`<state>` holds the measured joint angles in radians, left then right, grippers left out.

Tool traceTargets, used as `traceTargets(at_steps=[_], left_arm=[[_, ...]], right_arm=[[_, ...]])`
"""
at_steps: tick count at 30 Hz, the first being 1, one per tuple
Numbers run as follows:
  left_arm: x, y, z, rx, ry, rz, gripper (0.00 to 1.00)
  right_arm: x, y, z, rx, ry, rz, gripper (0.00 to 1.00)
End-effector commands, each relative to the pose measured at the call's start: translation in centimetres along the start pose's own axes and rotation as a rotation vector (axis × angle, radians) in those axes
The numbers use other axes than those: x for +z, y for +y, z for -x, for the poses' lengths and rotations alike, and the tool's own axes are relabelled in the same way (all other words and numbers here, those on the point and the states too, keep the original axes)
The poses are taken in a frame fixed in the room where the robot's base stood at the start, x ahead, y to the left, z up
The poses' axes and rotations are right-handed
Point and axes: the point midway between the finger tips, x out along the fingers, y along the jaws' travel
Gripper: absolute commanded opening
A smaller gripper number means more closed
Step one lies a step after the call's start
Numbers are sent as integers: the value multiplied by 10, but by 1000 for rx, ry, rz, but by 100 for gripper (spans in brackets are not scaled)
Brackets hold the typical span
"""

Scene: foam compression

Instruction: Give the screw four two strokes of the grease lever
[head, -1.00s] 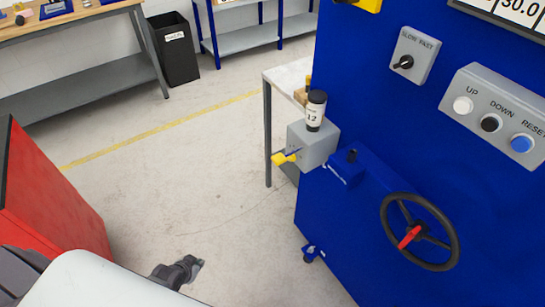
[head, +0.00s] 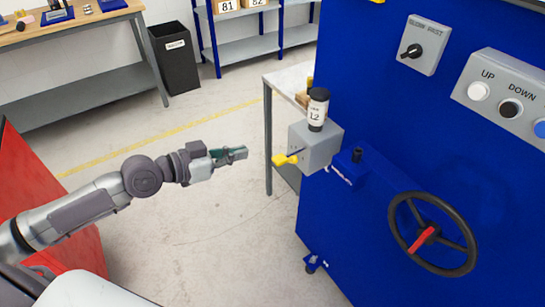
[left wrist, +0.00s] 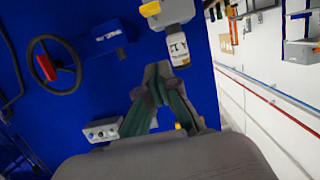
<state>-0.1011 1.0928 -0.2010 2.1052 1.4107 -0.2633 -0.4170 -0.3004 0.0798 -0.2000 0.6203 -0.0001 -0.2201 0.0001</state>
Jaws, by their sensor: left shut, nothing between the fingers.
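The yellow grease lever (head: 284,160) sticks out to the left from a grey box (head: 318,147) on the side of the blue machine. A white bottle with a black cap (head: 317,112) stands upright on the box; its label seems to read 12. My left gripper (head: 244,153) is shut and empty, to the left of the lever with a gap between them. In the left wrist view the lever (left wrist: 150,9) and the bottle (left wrist: 178,50) show beyond the shut fingers (left wrist: 160,70). My right gripper is not in view.
The blue machine (head: 400,130) fills the right side, with a black handwheel (head: 432,235), a SLOW/FAST knob (head: 411,51) and push buttons. A red cabinet (head: 75,245) stands at the left. A table (head: 268,130) is behind the grey box. Open floor lies below the lever.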

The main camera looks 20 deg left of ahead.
Motion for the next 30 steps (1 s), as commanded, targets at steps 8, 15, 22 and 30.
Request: traceTargets(at_steps=[8,15,22,30], left_arm=[[-1,-1,-3,-3,3,2,0],[-6,-2,-36,-5,7,7,0],[-5,-1,-87,-3,5,6,0],[29,-1,-108,-3,-1,3,0]], right_arm=[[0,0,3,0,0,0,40],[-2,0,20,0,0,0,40],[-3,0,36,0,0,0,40],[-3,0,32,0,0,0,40]])
